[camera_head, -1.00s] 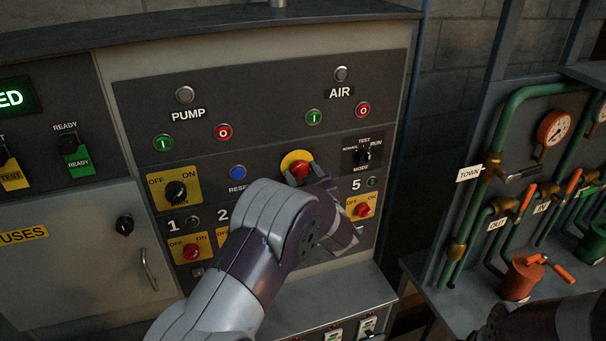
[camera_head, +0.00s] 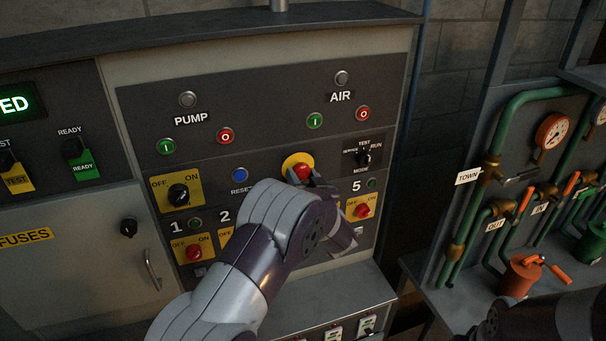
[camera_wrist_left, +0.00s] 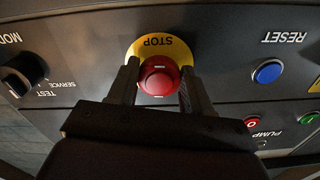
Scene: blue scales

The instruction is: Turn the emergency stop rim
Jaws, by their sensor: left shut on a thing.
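The emergency stop has a red round head (camera_head: 304,172) on a yellow plate (camera_head: 292,160) in the middle of the dark panel. In the left wrist view the red head (camera_wrist_left: 159,78) fills the space between the two fingers, with the yellow STOP plate (camera_wrist_left: 160,43) behind it. My left gripper (camera_head: 304,177) is shut on the rim of the red head, one finger at each side. The wrist view shows the gripper (camera_wrist_left: 158,84) from behind. My left arm covers part of the panel below the stop. A dark part of my right arm shows at the bottom right; its gripper is out of view.
A blue reset button (camera_head: 240,174) is left of the stop, and a mode switch (camera_head: 363,158) is at its right. Rotary switches on yellow plates, such as switch 5 (camera_head: 361,210), sit below. A pipe stand with an orange-red hand pump (camera_head: 520,275) is at right.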

